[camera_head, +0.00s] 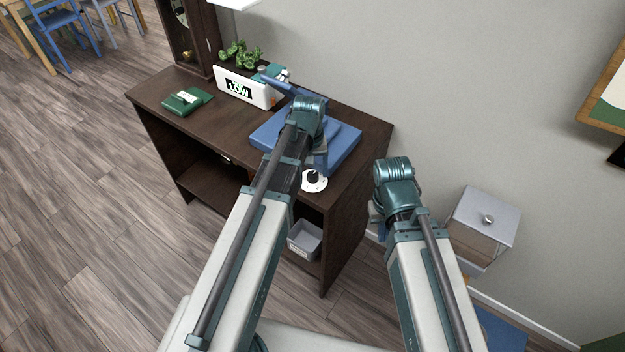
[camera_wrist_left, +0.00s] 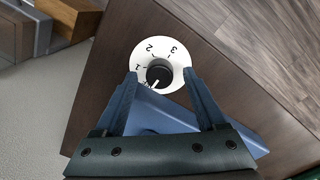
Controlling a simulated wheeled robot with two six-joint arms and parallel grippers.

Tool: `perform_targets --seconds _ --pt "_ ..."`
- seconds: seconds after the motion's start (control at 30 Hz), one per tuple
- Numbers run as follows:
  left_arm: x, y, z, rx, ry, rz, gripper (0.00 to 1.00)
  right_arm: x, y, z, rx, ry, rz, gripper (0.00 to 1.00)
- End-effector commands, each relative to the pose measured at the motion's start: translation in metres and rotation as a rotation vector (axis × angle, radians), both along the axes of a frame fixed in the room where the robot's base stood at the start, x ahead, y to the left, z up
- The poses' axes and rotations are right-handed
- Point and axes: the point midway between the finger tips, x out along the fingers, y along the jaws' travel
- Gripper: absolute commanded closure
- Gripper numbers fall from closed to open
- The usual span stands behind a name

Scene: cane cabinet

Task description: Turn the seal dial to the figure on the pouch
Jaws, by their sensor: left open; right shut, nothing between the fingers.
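The seal dial (camera_head: 313,181) is a white disc with a black knob at the front of the blue sealer (camera_head: 345,150). In the left wrist view the dial (camera_wrist_left: 175,57) shows figures 1, 2 and 3. Its knob's white pointer is turned to the lower left, near a partly covered mark below the 1. My left gripper (camera_wrist_left: 160,76) is open, its fingertips on either side of the knob. A green packet with a white label (camera_head: 187,101), possibly the pouch, lies on the cabinet; its figure is too small to read. My right gripper (camera_head: 377,220) is shut and empty, right of the cabinet.
A white box reading LOW (camera_head: 243,87) and a green plant (camera_head: 240,54) stand at the back of the dark cabinet (camera_head: 225,122). A grey bin (camera_head: 304,240) sits on the shelf below. A metal box (camera_head: 484,220) stands at right.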

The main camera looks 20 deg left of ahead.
Motion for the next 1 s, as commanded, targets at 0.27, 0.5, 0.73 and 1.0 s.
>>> perform_targets --seconds 0.27,0.5,0.73,1.0 --pt "0.0001 -0.0004 -0.0073 0.0 0.0 0.0 0.27 0.0 0.0 -0.0073 0.0 0.0 0.0 1.0" --pt "0.0001 -0.0003 -0.0071 0.0 0.0 0.0 0.5 0.0 0.0 -0.0071 0.0 0.0 0.0 1.0" --pt "0.0001 -0.0003 -0.0072 0.0 0.0 0.0 0.92 0.0 0.0 -0.0071 0.0 0.0 0.0 1.0" --pt "0.0002 -0.0003 -0.0072 0.0 0.0 -0.008 1.0 0.0 0.0 -0.0072 0.0 0.0 0.0 1.0"
